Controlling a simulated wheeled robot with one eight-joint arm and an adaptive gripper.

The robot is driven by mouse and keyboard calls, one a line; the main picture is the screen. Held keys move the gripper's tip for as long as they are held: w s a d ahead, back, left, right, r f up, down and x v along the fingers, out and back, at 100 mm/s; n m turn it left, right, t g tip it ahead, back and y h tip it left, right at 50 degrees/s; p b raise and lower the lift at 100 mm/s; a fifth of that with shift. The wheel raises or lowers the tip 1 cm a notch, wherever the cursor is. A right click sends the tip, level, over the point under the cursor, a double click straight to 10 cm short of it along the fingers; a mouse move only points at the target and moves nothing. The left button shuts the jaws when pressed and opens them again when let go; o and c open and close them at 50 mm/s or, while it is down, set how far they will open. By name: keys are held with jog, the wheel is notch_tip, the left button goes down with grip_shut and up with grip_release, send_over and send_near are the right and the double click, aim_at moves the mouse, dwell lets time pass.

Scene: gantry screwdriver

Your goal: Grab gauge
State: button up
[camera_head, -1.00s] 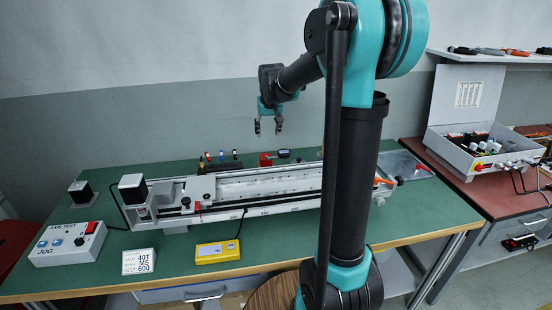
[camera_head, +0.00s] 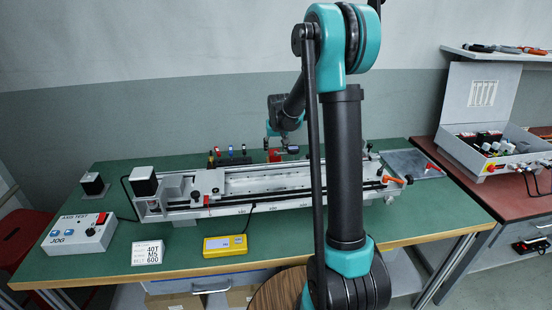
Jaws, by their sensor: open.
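A red piece (camera_head: 274,155) stands on the green table behind the long rail. A dark rounded part (camera_head: 293,149) sits to its right; these look like the gauge, but they are too small to be sure. My gripper (camera_head: 277,143) points down at the red piece, fingers apart and nothing visibly held. Whether it touches the piece cannot be told. A yellow box with a small display (camera_head: 225,245) lies in front of the rail with a dark cable.
The long rail assembly (camera_head: 270,180) fills the table's middle, in front of my gripper. A row of coloured-handled tools (camera_head: 230,156) stands just left of it. A grey control box (camera_head: 80,234) and a white label card (camera_head: 147,252) are at front left. A grey tray (camera_head: 410,163) lies at right.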

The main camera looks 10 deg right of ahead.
aim_at(275, 152)
jog(key=shift+x, duration=1.8)
jog(key=shift+a, duration=0.1)
jog(key=shift+c, duration=0.4)
grip_shut()
